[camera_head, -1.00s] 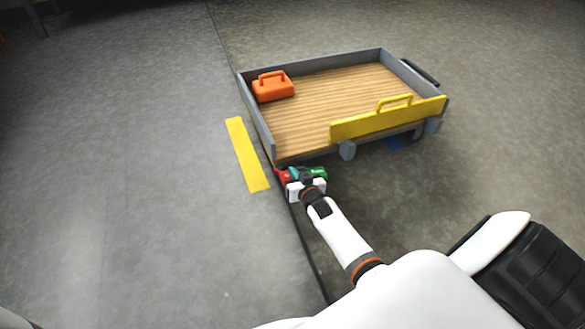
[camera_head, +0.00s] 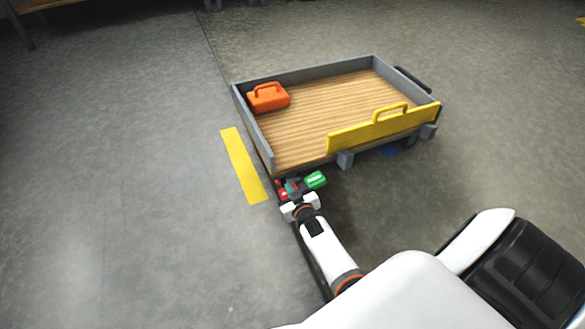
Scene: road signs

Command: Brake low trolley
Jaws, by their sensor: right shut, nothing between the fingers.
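The low trolley (camera_head: 255,130) stands on the floor, with grey walls, a wooden deck and a yellow side board (camera_head: 385,128). At its near left corner are a red pedal (camera_head: 283,195) and a green pedal (camera_head: 316,180). The green one is tilted up; the red one sits lower and is partly hidden by my gripper. My right gripper (camera_head: 293,188) is shut and empty, right at the pedals, between red and green. It appears to touch the red one, though contact is hard to make out. My left gripper is out of view.
An orange case (camera_head: 268,97) sits on the deck's far left corner. A yellow floor strip (camera_head: 244,166) lies left of the trolley. A dark handle (camera_head: 412,79) projects at its far right. The floor to the left is clear.

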